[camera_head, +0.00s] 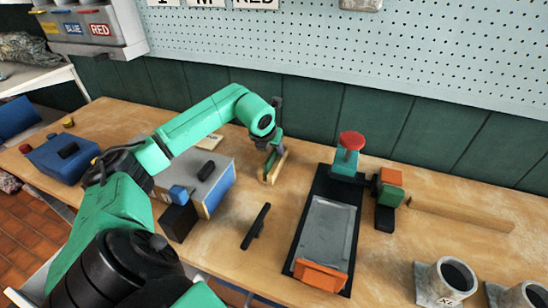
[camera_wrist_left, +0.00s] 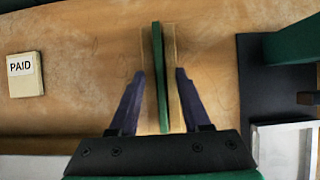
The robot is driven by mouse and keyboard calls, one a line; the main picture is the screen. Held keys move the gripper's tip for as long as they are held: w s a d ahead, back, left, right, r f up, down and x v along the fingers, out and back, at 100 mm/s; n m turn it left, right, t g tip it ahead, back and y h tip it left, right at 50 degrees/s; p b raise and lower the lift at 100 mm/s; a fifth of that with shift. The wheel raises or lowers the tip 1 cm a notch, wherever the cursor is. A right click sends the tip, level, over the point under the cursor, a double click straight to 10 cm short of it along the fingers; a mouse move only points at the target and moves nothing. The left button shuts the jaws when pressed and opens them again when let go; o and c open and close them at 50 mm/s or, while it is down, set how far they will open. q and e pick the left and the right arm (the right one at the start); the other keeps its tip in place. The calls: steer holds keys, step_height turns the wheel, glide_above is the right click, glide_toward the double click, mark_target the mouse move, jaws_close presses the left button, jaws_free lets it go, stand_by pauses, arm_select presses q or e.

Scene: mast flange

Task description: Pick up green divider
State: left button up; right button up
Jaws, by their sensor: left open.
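The green divider (camera_wrist_left: 158,75) is a thin upright green strip in the left wrist view, with a pale wooden strip (camera_wrist_left: 173,80) directly along its right side. My left gripper (camera_wrist_left: 159,74) is open, with one dark finger on each side of the divider and wooden strip. A gap shows beside the left finger; the right finger is close to the wood. In the head view, the divider (camera_head: 269,163) stands on the bench under my left gripper (camera_head: 275,145), partly hidden by it. My right gripper is not in view.
A black tray with a grey metal plate (camera_head: 325,235) and a red-knobbed fixture (camera_head: 350,140) lies to the right. A grey-blue box (camera_head: 215,185) is on the left. A small black handle (camera_head: 256,226) lies in front. A PAID block (camera_wrist_left: 25,75) shows at left.

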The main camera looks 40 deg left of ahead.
arm_select(q)
steer(key=shift+f, duration=0.25)
stand_by(0.3)
jaws_close()
steer(key=shift+r, duration=0.1)
